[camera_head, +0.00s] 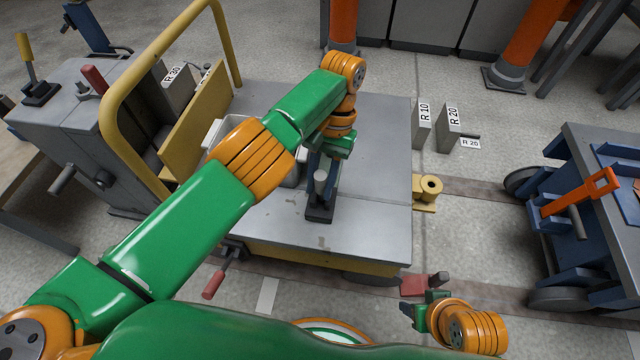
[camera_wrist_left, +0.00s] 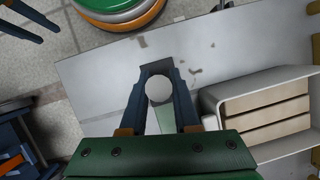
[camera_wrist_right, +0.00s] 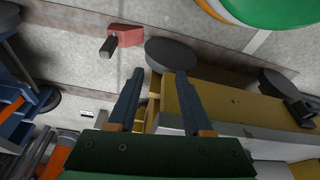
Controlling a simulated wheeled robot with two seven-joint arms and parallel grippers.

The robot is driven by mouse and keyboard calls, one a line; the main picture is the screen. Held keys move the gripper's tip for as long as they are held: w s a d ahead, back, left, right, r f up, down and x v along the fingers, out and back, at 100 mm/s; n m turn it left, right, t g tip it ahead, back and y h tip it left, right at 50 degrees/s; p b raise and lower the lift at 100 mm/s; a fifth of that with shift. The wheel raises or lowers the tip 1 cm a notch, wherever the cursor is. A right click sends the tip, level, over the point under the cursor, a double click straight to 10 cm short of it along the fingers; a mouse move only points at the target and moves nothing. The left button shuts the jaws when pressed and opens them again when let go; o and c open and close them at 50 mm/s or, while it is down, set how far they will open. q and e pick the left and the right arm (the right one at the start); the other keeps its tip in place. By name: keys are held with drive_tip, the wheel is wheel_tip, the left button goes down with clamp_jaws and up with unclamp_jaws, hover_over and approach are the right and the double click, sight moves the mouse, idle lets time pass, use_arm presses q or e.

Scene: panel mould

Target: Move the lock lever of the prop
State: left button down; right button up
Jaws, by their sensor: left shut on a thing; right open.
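My left gripper (camera_head: 320,208) reaches down over the grey top of the yellow-sided cart. Its dark fingers are shut on a pale grey, round-ended peg (camera_head: 321,177). The peg's round end (camera_wrist_left: 159,89) shows between the fingers in the left wrist view; its lower part is hidden. My right gripper (camera_head: 412,312) is open and empty, low beside the cart's front right corner. In the right wrist view its fingers (camera_wrist_right: 158,75) are apart. An orange bar (camera_head: 580,194) with a grey pin lies tilted on the blue trolley at the right. I cannot tell which part is the prop's lock lever.
The cart top (camera_head: 375,215) is mostly clear, with a pale tray (camera_wrist_left: 258,105) on it. A yellow rail (camera_head: 113,120) stands at the left. A red block (camera_wrist_right: 124,36) with a dark peg is near my right gripper. The blue trolley (camera_head: 600,140) stands right.

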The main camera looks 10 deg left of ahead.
use_arm(q)
drive_tip(key=shift+s, duration=0.1)
drive_tip(key=c, duration=0.7)
unclamp_jaws()
drive_tip(key=shift+o, duration=0.2)
drive_tip(key=shift+r, duration=0.1)
